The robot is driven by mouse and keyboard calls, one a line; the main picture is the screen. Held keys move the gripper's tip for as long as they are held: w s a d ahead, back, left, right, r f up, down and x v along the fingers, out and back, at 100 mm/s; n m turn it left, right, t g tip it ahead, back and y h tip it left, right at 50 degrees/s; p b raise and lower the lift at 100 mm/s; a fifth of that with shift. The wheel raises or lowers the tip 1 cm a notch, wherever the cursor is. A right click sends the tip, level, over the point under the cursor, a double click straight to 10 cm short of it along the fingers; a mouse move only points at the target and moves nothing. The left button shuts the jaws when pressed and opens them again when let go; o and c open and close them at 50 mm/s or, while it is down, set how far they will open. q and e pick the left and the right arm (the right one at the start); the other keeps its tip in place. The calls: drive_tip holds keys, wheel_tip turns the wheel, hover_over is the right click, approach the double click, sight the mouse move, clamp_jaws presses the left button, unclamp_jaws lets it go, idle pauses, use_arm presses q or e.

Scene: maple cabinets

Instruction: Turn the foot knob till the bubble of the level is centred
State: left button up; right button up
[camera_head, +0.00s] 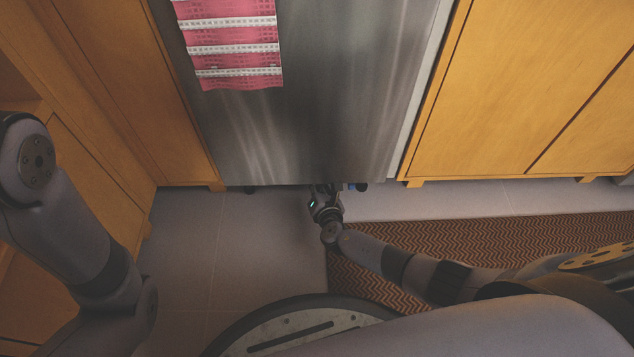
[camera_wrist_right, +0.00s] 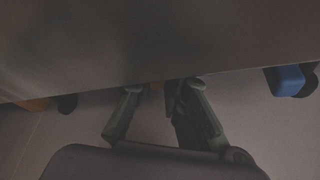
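A steel-fronted appliance (camera_head: 320,100) stands between wooden cabinets. A dark round foot (camera_head: 362,187) shows under its lower right edge, with a small blue piece (camera_head: 352,187) beside it. In the right wrist view the blue piece (camera_wrist_right: 287,79) and dark foot (camera_wrist_right: 304,86) are at the upper right. Another dark foot (camera_wrist_right: 66,103) is at the left. My right gripper (camera_head: 323,190) is at the appliance's bottom edge, left of the blue piece. In the wrist view its fingers (camera_wrist_right: 163,90) are apart; I see nothing clearly held. No bubble is readable. My left gripper is out of view.
A pink and white striped cloth (camera_head: 235,50) hangs on the appliance front. Cabinets stand on both sides, the right one with a short foot (camera_head: 415,182). A brown patterned rug (camera_head: 450,240) lies on the tiled floor (camera_head: 240,235). Floor left of my right gripper is clear.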

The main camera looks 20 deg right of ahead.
drive_tip(key=o, duration=0.4)
drive_tip(key=shift+c, duration=0.2)
drive_tip(key=shift+v, duration=3.75)
